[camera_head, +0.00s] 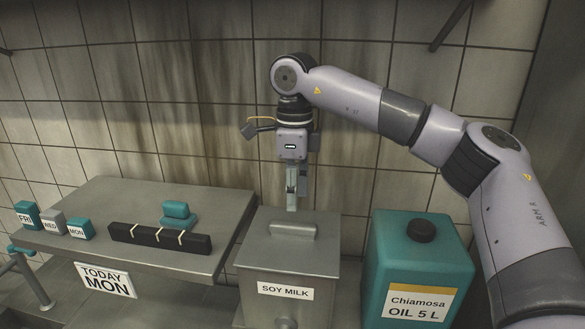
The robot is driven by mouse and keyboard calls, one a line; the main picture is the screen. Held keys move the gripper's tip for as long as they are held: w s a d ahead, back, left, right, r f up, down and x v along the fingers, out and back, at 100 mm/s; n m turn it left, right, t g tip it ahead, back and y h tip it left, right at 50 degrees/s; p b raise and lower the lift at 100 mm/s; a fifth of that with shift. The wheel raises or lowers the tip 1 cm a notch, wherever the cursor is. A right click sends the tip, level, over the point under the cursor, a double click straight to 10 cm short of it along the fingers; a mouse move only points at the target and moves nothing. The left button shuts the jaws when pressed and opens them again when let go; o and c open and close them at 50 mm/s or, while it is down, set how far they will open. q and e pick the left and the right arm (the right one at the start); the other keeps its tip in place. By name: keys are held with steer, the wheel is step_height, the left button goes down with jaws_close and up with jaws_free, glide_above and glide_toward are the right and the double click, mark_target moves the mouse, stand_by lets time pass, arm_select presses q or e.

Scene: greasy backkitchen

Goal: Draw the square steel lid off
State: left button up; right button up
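The square steel lid (273,253) lies on a steel box (268,295) labelled "SOY MILK". A raised bar handle (293,230) runs across the lid. My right gripper (292,204) points down above the far part of the lid, just beyond the handle in the picture. Its fingers show almost edge-on, so I cannot tell whether they are open or shut. No contact with the handle shows. My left gripper is not in view.
A teal oil container (408,272) with a black cap (421,230) stands close right of the box. A steel table (190,199) at left holds a dark strapped bar (160,238), a teal stacked piece (177,215) and small day-labelled blocks (53,224). A tiled wall stands behind.

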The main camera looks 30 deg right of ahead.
mark_target(293, 224)
steer(key=shift+a+r, duration=0.15)
steer(key=shift+r, duration=0.1)
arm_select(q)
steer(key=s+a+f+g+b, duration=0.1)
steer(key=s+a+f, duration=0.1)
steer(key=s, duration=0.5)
arm_select(e)
steer(key=shift+s+a+f, duration=0.3)
steer(key=shift+s+f, duration=0.4)
steer(key=shift+f, duration=0.1)
steer(key=f+b, duration=0.2)
steer(key=f, duration=0.1)
steer(key=f+b, duration=0.2)
steer(key=shift+w+d+f, duration=0.15)
steer(key=shift+w+f, duration=0.05)
steer(key=shift+w, duration=0.2)
steer(key=shift+f, duration=0.1)
steer(key=shift+c, duration=0.8)
steer(key=shift+s+r, duration=0.15)
steer(key=shift+r, duration=0.05)
steer(key=c, duration=0.4)
steer(key=shift+c, duration=1.4)
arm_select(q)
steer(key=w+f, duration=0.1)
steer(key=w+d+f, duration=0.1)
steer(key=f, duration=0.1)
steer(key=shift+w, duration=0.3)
arm_select(e)
jaws_close()
